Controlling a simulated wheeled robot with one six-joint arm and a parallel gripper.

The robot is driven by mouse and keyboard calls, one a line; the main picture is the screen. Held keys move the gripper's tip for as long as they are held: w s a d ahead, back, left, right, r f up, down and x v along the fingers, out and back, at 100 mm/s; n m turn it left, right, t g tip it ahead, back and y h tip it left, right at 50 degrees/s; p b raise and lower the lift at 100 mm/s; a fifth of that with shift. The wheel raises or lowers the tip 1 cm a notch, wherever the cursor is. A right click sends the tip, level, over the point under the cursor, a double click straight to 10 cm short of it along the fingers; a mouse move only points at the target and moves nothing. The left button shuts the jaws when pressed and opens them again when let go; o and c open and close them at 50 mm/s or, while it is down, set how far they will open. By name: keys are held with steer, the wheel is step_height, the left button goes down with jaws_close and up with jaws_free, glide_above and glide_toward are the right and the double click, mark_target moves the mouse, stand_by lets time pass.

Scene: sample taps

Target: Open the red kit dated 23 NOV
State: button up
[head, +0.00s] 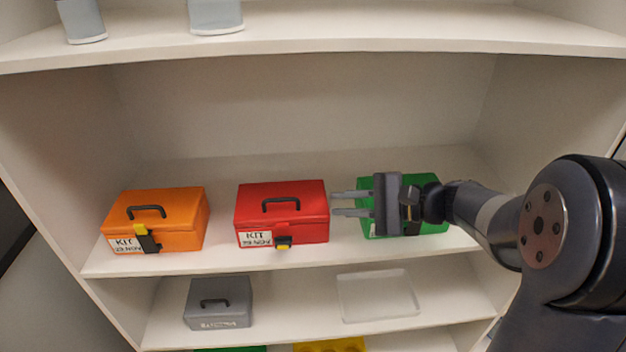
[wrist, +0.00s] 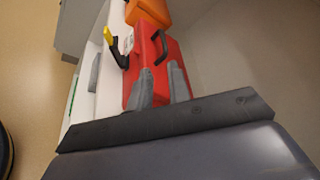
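The red kit (head: 282,205) stands closed on the middle shelf, with a dark handle on its lid. Its white label (head: 255,239) reads KIT with a NOV date; the day is too small to read surely. A black latch with a yellow tip (head: 283,243) is on its front, and this latch also sticks out in the wrist view (wrist: 116,50). My gripper (head: 333,204) is open and empty at the red kit's right side, fingers pointing at it. In the wrist view its fingers (wrist: 162,87) overlap the red kit (wrist: 145,62); contact cannot be told.
An orange kit (head: 170,208) with a similar label and latch stands to the left. A green kit (head: 432,190) stands right, partly hidden behind my gripper. The shelf below holds a grey kit (head: 220,296) and a clear tray (head: 375,296). An upper shelf (head: 330,33) overhangs.

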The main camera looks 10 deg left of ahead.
mark_target(287, 200)
steer(key=x, duration=1)
steer(key=shift+w+a+r, duration=0.15)
steer(key=shift+w+a, duration=0.15)
steer(key=shift+a, duration=0.1)
steer(key=shift+c, duration=0.2)
jaws_close()
